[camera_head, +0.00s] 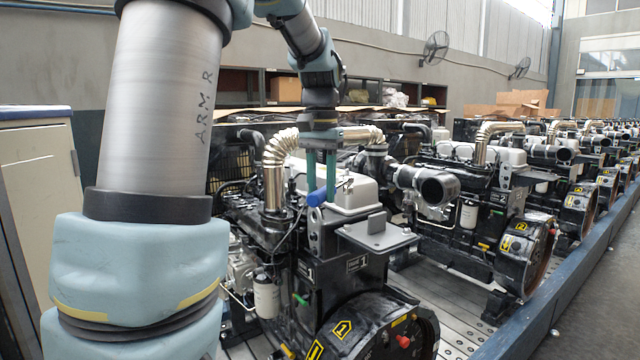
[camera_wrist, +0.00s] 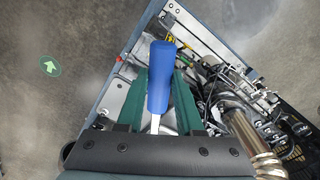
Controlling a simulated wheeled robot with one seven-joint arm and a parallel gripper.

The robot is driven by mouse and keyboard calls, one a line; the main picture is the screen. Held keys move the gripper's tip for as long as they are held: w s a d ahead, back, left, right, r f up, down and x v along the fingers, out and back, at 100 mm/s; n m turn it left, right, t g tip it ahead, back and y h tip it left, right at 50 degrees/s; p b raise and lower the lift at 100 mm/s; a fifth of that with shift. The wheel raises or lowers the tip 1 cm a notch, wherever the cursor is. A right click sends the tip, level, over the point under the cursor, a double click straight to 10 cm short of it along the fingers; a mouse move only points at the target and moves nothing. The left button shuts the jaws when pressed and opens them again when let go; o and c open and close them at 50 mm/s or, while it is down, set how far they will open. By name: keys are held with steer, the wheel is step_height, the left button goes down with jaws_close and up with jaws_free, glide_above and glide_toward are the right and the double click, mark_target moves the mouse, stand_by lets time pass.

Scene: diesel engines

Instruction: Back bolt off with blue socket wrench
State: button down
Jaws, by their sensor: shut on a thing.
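My gripper (camera_head: 321,192) has green fingers and hangs above the top of the nearest engine (camera_head: 345,195), which carries a "1" plate. It is shut on the blue socket wrench (camera_head: 317,197). In the wrist view the wrench's blue handle (camera_wrist: 160,72) lies between the green fingers, with a thin pale shaft running back toward the gripper's base. I cannot make out the wrench's socket end. I cannot make out the bolt in either view; the wrench and fingers cover part of the engine there.
A silver corrugated exhaust pipe (camera_head: 274,170) rises just left of my gripper. A grey bracket plate (camera_head: 376,236) juts out at the engine's front. A second engine (camera_head: 480,200) stands to the right, with several more behind. A blue rail (camera_head: 560,290) edges the platform; the floor beyond is clear.

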steer(key=shift+f, duration=1.45)
steer(key=shift+f+b, duration=2.05)
steer(key=shift+f, duration=0.05)
steer(key=shift+f, duration=0.35)
steer(key=shift+f+b, duration=0.7)
steer(key=shift+f, duration=0.05)
steer(key=shift+s, duration=0.1)
